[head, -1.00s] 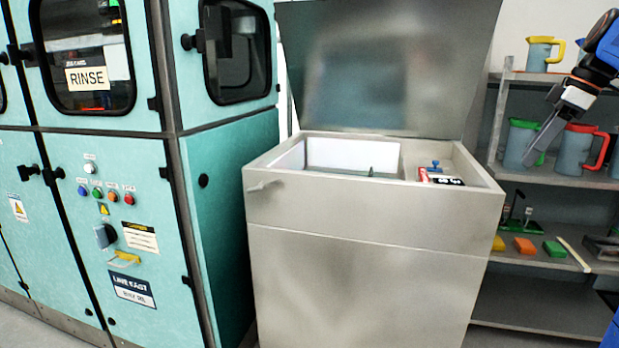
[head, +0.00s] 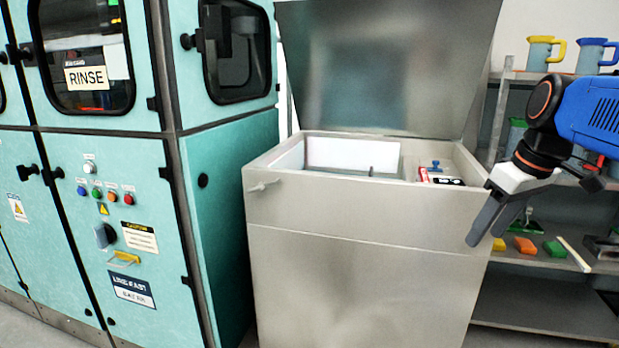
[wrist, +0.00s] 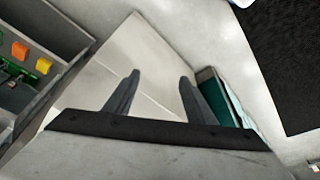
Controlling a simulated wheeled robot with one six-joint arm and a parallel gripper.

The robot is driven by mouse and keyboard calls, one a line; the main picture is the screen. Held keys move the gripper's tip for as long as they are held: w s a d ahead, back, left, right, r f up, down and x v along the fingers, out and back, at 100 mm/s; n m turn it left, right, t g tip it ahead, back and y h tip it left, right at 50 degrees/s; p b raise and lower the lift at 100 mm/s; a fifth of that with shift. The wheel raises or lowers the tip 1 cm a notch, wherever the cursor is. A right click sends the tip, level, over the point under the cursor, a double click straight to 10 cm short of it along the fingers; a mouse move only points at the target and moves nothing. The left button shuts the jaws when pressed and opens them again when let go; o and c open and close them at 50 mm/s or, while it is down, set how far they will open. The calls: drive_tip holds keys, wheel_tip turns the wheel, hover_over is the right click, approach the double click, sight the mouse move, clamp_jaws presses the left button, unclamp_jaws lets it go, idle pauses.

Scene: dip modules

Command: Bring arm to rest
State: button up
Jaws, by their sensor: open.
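My gripper (head: 487,224) hangs at the right of the head view, pointing down and to the left, with its blue and black arm above it. It appears in front of the right front corner of the grey lidded tank (head: 350,270). In the wrist view the two dark fingers (wrist: 152,98) stand well apart with nothing between them. The tank's pale front shows beyond them in the wrist view (wrist: 135,65).
The tank's lid (head: 385,65) is raised. The teal rinse machine (head: 215,230) stands at the left. Behind my arm is a shelf (head: 540,305) with jugs, including a yellow-handled one (head: 539,53), and coloured blocks (head: 524,245). Floor shows in the wrist view (wrist: 215,45).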

drive_tip(key=s+a+f+m, duration=0.2)
drive_tip(key=s+a+f, duration=0.1)
drive_tip(key=s+f, duration=0.4)
drive_tip(key=s+a+f+m+t+h, duration=0.1)
drive_tip(key=s+a+f+m, duration=0.1)
drive_tip(key=s+f, duration=0.5)
wheel_tip(320, 180, down, 4)
drive_tip(key=shift+a+f+t, duration=0.15)
drive_tip(key=shift+a+t, duration=0.15)
drive_tip(key=shift+a, duration=0.2)
